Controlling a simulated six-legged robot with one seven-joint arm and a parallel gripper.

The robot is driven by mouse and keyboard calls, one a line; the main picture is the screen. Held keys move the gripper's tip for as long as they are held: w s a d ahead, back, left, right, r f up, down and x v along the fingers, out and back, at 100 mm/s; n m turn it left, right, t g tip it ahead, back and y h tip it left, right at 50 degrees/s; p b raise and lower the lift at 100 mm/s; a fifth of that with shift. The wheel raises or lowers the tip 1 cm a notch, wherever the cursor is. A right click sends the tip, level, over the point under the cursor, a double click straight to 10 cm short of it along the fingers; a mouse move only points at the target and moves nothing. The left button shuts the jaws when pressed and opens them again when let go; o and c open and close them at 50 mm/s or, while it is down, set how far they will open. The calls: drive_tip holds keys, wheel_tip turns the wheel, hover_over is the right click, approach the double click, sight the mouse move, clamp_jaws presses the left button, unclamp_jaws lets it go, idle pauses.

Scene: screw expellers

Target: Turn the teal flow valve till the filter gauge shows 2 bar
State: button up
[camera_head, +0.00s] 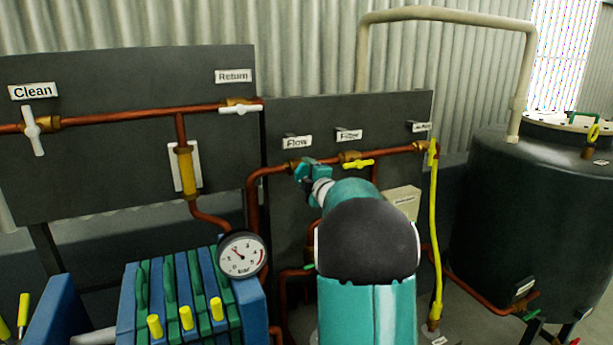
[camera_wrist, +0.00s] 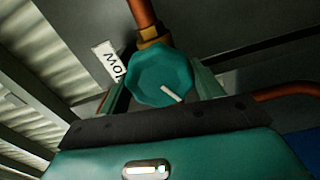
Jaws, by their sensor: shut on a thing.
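The teal flow valve (camera_wrist: 157,76) is an eight-sided knob with a white pointer line, seen close in the wrist view. It sits on a brass fitting at a copper pipe, beside the Flow label (camera_wrist: 108,62). My gripper (camera_head: 309,172) is shut on the knob, with a finger on either side; in the head view it largely hides the knob.
A yellow-handled valve (camera_head: 357,164) under the Filter label is close to the right of my gripper. A white Clean valve (camera_head: 34,130) and a Return valve (camera_head: 240,108) are on the left panel. A yellow hose (camera_head: 437,240) and a dark tank (camera_head: 515,210) stand at right.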

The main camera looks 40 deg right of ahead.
drive_tip(key=o, duration=1)
drive_tip(key=v, duration=1.3)
drive_tip(key=shift+s+a, duration=0.15)
drive_tip(key=shift+s, duration=0.2)
